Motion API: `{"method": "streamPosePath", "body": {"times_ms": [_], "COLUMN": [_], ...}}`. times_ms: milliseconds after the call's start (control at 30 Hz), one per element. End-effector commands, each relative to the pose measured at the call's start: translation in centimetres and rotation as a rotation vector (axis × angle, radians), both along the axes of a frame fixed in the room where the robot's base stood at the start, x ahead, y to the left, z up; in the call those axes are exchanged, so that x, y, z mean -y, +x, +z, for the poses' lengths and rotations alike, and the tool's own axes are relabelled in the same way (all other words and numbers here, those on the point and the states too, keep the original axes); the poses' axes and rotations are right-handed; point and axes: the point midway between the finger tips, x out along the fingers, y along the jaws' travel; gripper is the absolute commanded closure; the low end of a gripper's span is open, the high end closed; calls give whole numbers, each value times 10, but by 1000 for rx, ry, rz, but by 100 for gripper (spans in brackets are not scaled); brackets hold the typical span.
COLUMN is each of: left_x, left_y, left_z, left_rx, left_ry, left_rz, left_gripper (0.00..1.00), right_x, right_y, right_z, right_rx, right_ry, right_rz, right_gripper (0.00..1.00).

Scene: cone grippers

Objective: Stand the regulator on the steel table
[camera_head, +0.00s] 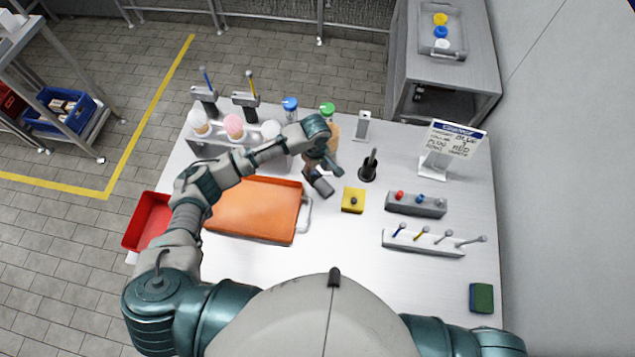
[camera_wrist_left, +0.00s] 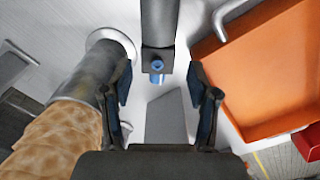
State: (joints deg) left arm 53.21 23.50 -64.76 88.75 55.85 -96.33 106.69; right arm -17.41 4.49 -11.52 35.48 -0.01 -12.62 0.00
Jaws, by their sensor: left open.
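I cannot tell for sure which thing is the regulator. A yellow block with a dark knob (camera_head: 353,201) and a dark upright piece on a round black base (camera_head: 367,168) both stand right of my left gripper. My left gripper (camera_head: 320,178) is low over the pale table (camera_head: 350,265), right of the orange tray. In the left wrist view its fingers (camera_wrist_left: 160,82) are apart, with a dark post with a blue tip (camera_wrist_left: 158,50) in line with the gap; contact is unclear. The grey steel table (camera_head: 473,85) stands at the back right. My right gripper is out of view.
The orange tray (camera_head: 253,207) lies left of my gripper. A waffle-textured piece with a grey collar (camera_wrist_left: 60,125) is close in the left wrist view. A rack of cones, holders, bottles and a sign (camera_head: 455,140) stand around. A grey tray (camera_head: 441,49) holds coloured caps on the steel table.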

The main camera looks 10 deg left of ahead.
Motion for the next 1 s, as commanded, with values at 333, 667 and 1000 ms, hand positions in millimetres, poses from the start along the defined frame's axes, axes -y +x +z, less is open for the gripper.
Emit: {"method": "streamPosePath", "body": {"times_ms": [333, 667, 1000], "left_x": [-2, -3, -2], "left_y": [0, 1, 1], "left_z": [-36, -70, -70], "left_rx": [0, 1, 1], "left_ry": [1, -2, -1], "left_rz": [0, 0, -1], "left_gripper": [40, 40, 86], "right_x": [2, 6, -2], "right_y": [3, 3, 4], "right_z": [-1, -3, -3], "right_rx": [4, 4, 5], "right_ry": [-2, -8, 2], "right_rz": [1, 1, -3], "right_gripper": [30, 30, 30]}}
